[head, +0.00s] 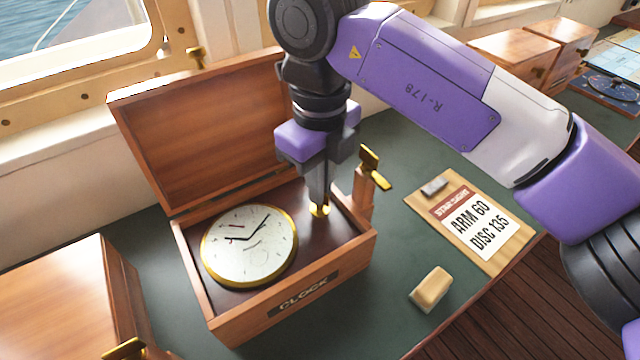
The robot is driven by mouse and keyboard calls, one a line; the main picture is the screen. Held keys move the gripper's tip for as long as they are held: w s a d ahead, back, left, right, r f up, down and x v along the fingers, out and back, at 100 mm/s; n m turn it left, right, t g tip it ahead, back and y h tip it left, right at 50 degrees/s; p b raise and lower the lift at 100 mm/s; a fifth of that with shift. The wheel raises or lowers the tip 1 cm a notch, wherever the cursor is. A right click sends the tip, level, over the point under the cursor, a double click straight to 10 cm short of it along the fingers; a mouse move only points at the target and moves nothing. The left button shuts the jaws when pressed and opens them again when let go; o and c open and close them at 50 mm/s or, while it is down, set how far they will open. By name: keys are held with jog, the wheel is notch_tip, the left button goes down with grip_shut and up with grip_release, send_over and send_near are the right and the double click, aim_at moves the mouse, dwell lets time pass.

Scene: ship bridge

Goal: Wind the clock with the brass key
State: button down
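The clock (249,246) has a white dial, dark hands and a gold rim. It lies face up in the left part of an open wooden box (290,305) labelled CLOCK. My gripper (319,203) points straight down into the box, right of the dial. A small round brass piece (320,210) shows at its fingertips; I cannot tell whether it is a held key or a fitting of the box. The fingers look close together, seen edge-on. Flat brass pieces (370,159) show at a wooden post (363,192) by the box's right end; I cannot tell whether these include the key.
The box's raised lid (205,130) stands behind the clock. Another wooden box (65,300) is at the lower left. A clipboard (470,222) reading ARM 60, DISC 135 and a tan block (431,288) lie on the green tabletop (395,235). More boxes (515,55) stand farther right.

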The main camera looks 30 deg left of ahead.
jog(key=n, duration=0.4)
jog(key=shift+b, duration=0.35)
jog(key=n, duration=0.8)
jog(key=shift+r+n, duration=0.1)
jog(key=shift+n, duration=0.2)
jog(key=n, duration=0.4)
jog(key=shift+n, duration=0.3)
jog(key=n+p, duration=0.1)
jog(key=n, duration=0.3)
jog(key=shift+n, duration=0.3)
jog(key=n, duration=0.4)
jog(key=n+p, duration=0.1)
jog(key=n, duration=0.4)
jog(key=shift+n, duration=2)
